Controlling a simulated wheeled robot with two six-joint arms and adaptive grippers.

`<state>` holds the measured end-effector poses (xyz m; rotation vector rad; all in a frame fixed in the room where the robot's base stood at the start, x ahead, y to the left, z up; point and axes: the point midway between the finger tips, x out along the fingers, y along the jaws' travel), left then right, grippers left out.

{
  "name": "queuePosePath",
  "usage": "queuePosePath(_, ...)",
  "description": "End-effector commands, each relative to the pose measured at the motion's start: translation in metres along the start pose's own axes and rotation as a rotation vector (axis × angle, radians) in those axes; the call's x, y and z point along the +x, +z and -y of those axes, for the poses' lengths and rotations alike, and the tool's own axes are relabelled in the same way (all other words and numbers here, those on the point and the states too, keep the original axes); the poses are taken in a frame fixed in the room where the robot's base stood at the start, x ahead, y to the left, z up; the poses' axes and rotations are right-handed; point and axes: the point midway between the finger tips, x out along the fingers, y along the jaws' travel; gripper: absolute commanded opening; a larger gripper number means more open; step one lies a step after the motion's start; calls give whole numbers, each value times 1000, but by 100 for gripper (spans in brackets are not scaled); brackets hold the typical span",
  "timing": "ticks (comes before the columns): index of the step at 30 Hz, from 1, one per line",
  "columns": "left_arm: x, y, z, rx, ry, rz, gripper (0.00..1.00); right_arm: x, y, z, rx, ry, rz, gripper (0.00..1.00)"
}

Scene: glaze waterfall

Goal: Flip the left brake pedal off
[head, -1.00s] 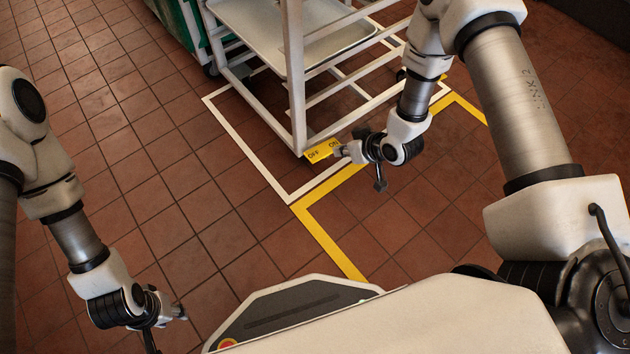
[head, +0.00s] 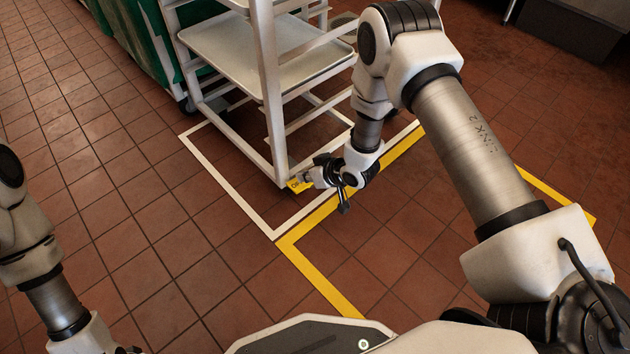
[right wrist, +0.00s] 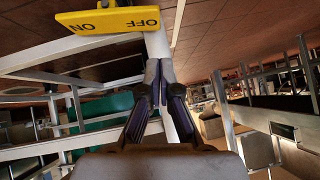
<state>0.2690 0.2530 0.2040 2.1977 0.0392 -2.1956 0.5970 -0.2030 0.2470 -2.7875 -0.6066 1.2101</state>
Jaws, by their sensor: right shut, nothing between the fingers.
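The yellow brake pedal (head: 299,185) sits at the foot of the white rack's near corner post, low over the floor. In the right wrist view the pedal (right wrist: 108,20) is a yellow plate marked ON and OFF, at the top of the picture. My right gripper (head: 309,179) is at the pedal's right side in the head view, partly covering it. In the wrist view the fingers (right wrist: 160,85) are shut and empty, below the pedal's OFF end; I cannot tell whether they touch it. My left arm shows at the left edge, but its fingers are out of frame.
The white rack (head: 272,100) holds a tray (head: 215,50) and stands within a white floor outline (head: 228,192). A yellow floor line (head: 318,278) runs in front. A green cart (head: 150,50) stands behind. The tiled floor at left is clear.

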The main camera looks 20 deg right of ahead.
Motion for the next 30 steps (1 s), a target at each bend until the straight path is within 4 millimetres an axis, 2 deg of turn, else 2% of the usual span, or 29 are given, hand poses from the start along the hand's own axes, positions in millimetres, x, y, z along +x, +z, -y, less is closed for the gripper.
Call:
queuePosePath(1,14,-1,0,-2,0,-2,40,17,5,-1,-4,0,0,0)
queuePosePath(3,22,-1,0,-3,0,-3,40,32,4,-1,-4,-1,-2,0)
queuePosePath(6,35,-2,1,-6,-1,-5,40,44,20,-1,0,-1,2,0)
queuePosePath(10,43,-2,1,-9,-1,-7,40,52,28,-1,0,0,1,0)
queuePosePath(23,41,-3,1,-9,-1,-7,40,52,28,1,-5,5,1,0)
queuePosePath(30,21,-2,1,-6,-1,-5,40,58,34,9,-117,114,2,0)
